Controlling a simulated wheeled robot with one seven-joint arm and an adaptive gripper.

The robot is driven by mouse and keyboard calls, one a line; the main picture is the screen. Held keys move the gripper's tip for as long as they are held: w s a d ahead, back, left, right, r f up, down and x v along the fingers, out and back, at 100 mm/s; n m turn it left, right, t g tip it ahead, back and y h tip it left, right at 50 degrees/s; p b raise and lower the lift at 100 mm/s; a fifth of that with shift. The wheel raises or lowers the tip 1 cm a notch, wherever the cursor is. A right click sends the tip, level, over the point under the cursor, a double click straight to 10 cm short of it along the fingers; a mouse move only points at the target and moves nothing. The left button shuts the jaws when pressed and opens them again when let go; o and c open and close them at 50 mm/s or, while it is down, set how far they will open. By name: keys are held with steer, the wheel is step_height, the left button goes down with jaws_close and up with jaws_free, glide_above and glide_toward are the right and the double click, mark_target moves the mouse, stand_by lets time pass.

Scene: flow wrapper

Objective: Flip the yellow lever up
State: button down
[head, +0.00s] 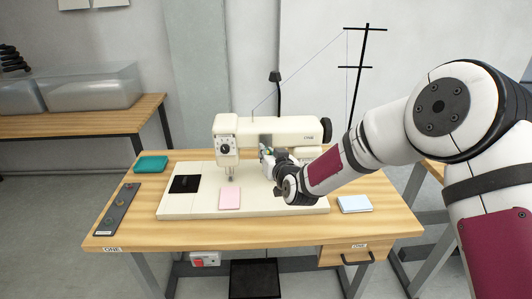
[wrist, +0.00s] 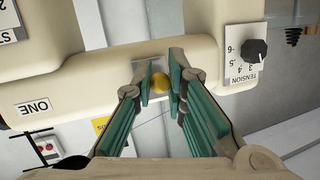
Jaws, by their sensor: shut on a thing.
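The cream sewing machine (head: 275,128) stands on a pale bed plate on the wooden table. In the wrist view, the yellow lever (wrist: 159,83) shows as a round yellow knob in front of the machine's cream body (wrist: 90,75). My gripper (wrist: 161,76) has its teal-padded fingers on both sides of this knob and is shut on it. In the head view, my gripper (head: 268,158) is at the front of the machine, right of the needle area. The lever's shaft is hidden, and its tilt cannot be told.
A tension dial (wrist: 255,51) is close right of the fingers. On the table are a pink cloth (head: 230,198), a black pad (head: 185,184), a teal cloth (head: 151,165), a light-blue stack (head: 354,204) and a dark strip (head: 117,210). A thread stand (head: 361,75) rises behind.

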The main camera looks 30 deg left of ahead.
mark_target(267, 142)
step_height(267, 142, up, 2)
steer(key=g+h+p, duration=0.1)
steer(key=g+h, duration=0.1)
steer(key=shift+s+a+m+g, duration=0.1)
steer(key=shift+m+g, duration=0.2)
steer(key=shift+w+r+m+g+h, duration=0.15)
steer(key=shift+r+g+h, duration=0.2)
steer(key=shift+g+h, duration=0.4)
steer(key=shift+w+r+m+g+h, duration=0.15)
steer(key=shift+r+g+h, duration=0.2)
steer(key=shift+g+h, duration=0.35)
steer(key=shift+a+r, duration=0.1)
steer(key=c, duration=1.6)
jaws_free()
steer(key=shift+g, duration=0.25)
steer(key=v, duration=1.2)
steer(key=shift+s, duration=0.1)
